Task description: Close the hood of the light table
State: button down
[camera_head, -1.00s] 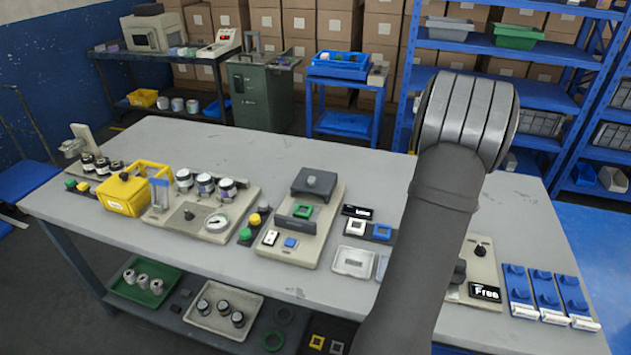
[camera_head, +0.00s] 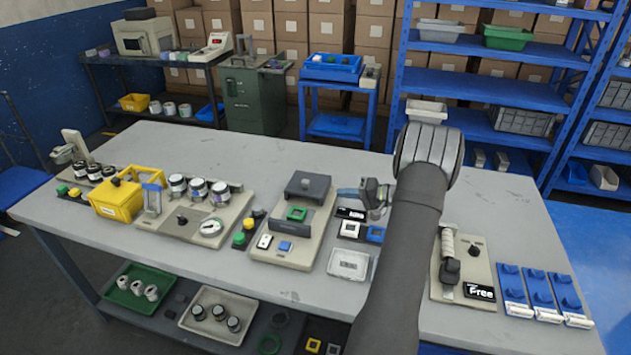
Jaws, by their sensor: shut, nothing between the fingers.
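A beige-based unit (camera_head: 258,244) stands mid-table. It carries a dark grey hood-like block (camera_head: 307,184) with a knob at its back, and I take it for the light table, though no label confirms this. A dark bar (camera_head: 290,227) and a green square frame (camera_head: 297,214) lie in front of the block. I cannot tell the hood's exact angle. My gripper (camera_head: 347,192) is just right of the dark block, its tip pointing left towards it, with a gap showing. It is shut and empty. My forearm hides the table area behind it.
A yellow box (camera_head: 118,200) and a unit with several jars and a gauge (camera_head: 180,222) stand left. A pale tray (camera_head: 348,264) and small displays lie near my arm. A "Free" display unit (camera_head: 478,291) and blue blocks (camera_head: 540,290) are right. The back of the table is clear.

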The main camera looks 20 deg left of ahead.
aim_at(315, 186)
jog(key=w+m+t, duration=0.1)
jog(key=w+m, duration=0.1)
jog(key=w+a+m+t+y, duration=0.1)
jog(key=w+m, duration=0.1)
jog(key=w+a+f+m+t, duration=0.1)
jog(key=w+t, duration=0.1)
jog(key=shift+m+y, duration=0.3)
jog(key=shift+m, duration=0.1)
jog(key=x, duration=0.9)
jog(key=shift+s+a, duration=0.15)
jog(key=shift+a, duration=0.2)
jog(key=shift+s, duration=1.7)
jog(key=s, duration=1.2)
jog(key=shift+s, duration=0.75)
jog(key=shift+f, duration=0.1)
